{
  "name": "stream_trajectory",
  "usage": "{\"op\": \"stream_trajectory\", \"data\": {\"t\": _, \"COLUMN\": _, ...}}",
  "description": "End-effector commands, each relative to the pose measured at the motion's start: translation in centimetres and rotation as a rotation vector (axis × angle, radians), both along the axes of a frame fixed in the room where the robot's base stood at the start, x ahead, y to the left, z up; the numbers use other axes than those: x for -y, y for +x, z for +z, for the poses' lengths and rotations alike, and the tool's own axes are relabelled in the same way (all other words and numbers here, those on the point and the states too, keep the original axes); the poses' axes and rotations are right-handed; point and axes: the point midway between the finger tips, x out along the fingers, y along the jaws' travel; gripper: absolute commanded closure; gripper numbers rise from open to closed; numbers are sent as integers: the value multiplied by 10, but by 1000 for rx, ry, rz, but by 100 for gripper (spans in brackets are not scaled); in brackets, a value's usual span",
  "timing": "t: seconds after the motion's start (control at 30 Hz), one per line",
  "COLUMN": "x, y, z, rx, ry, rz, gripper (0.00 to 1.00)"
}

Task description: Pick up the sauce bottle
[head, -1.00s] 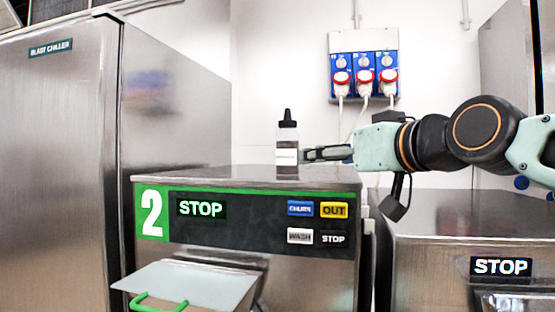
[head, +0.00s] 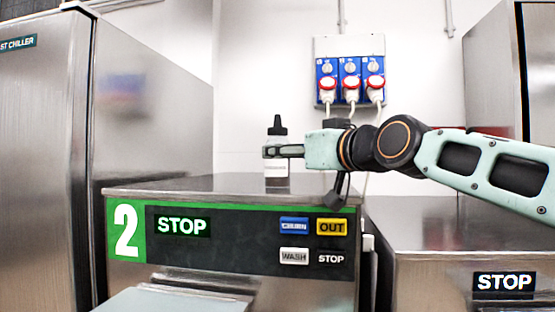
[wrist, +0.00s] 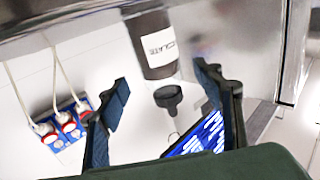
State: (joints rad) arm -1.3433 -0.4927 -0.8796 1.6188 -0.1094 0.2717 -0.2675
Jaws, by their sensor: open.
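The sauce bottle (head: 277,172) is a dark bottle with a black nozzle cap and a white label. It stands upright on the steel top of machine 2 (head: 160,187). My gripper (head: 268,151) reaches in from the right, level with the bottle's upper part, and a finger crosses in front of it in the head view. In the wrist view my gripper (wrist: 161,76) has its fingers spread, one on each side of the bottle's neck area. The bottle's body (wrist: 150,45) and separate-looking cap (wrist: 168,97) show there. I cannot tell whether either finger touches it.
Red-and-blue power sockets (head: 350,82) with hanging cables are on the wall behind. A tall steel blast chiller (head: 40,160) stands on the left. Another steel machine (head: 440,240) stands on the right under my arm. The rest of machine 2's top is clear.

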Motion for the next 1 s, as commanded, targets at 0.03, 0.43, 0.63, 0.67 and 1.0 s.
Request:
{"op": "stream_trajectory", "data": {"t": 0.03, "x": -1, "y": 1, "z": 0, "rx": 0, "ry": 0, "rz": 0, "gripper": 39}}
{"op": "stream_trajectory", "data": {"t": 0.43, "x": -19, "y": 30, "z": -2, "rx": 0, "ry": -1, "rz": 3, "gripper": 39}}
{"op": "stream_trajectory", "data": {"t": 0.63, "x": -25, "y": 44, "z": -4, "rx": 0, "ry": -1, "rz": 1, "gripper": 39}}
{"op": "stream_trajectory", "data": {"t": 0.67, "x": -26, "y": 45, "z": -4, "rx": 0, "ry": -1, "rz": 1, "gripper": 39}}
{"op": "stream_trajectory", "data": {"t": 1.0, "x": -26, "y": 47, "z": -5, "rx": 0, "ry": -1, "rz": -1, "gripper": 39}}
